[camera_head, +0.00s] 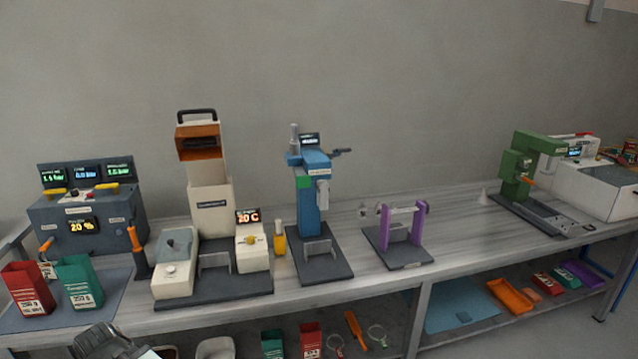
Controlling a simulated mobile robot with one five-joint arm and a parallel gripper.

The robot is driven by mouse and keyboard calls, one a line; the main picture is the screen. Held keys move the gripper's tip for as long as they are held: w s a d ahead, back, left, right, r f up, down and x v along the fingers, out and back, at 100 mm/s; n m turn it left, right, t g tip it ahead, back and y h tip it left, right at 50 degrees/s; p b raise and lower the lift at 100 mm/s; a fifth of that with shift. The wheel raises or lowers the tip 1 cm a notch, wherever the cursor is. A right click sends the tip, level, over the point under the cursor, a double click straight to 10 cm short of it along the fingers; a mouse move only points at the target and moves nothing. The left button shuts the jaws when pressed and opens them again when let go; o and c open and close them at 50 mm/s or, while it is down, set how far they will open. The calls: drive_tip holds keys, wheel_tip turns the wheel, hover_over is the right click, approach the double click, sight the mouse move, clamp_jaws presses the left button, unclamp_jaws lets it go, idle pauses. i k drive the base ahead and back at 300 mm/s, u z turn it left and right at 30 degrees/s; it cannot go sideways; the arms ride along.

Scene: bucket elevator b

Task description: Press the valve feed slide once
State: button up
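No part is clearly readable as the valve feed slide; the labels are too small to read. A blue upright machine (310,200) stands mid-bench on a dark base, with a grey cylinder (295,138) on top, a small display (309,140), a green block (303,182) on its left side and a dark lever (341,152) at upper right. My gripper (108,343) appears as a dark shape at the bottom left edge, in front of the bench and well apart from the blue machine. Its fingers cannot be made out.
A cream machine (210,205) stands left of the blue one, with a yellow bottle (279,240) between them. A dark control box (85,215), red bag (28,290) and green bag (78,283) are at left. A purple stand (418,222) and green press (518,165) are at right.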

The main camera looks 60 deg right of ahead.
sight(303, 181)
drive_tip(key=z, duration=1.65)
